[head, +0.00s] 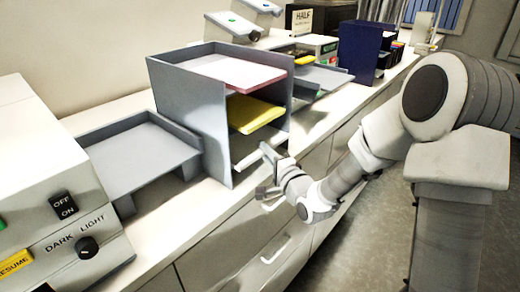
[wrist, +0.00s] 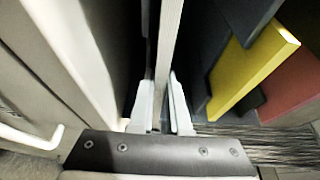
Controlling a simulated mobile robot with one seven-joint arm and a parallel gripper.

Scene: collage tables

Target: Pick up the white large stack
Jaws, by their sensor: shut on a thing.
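The white stack (head: 248,151) lies on the lowest shelf of the grey paper organizer (head: 180,100), below the yellow stack, with its front edge showing. My gripper (head: 266,172) is at the open front of that shelf. In the wrist view the stack (wrist: 168,45) shows edge-on as a thin pale strip between the two fingers of my gripper (wrist: 160,103), which are shut on it. The rear of the stack is hidden inside the organizer.
A yellow stack (head: 252,113) lies on the middle shelf and a pink-edged stack (head: 270,84) on the upper one. A grey tray (head: 140,158) stands to the left, beside a white machine (head: 50,190). Drawers with handles (head: 275,250) are below the counter edge.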

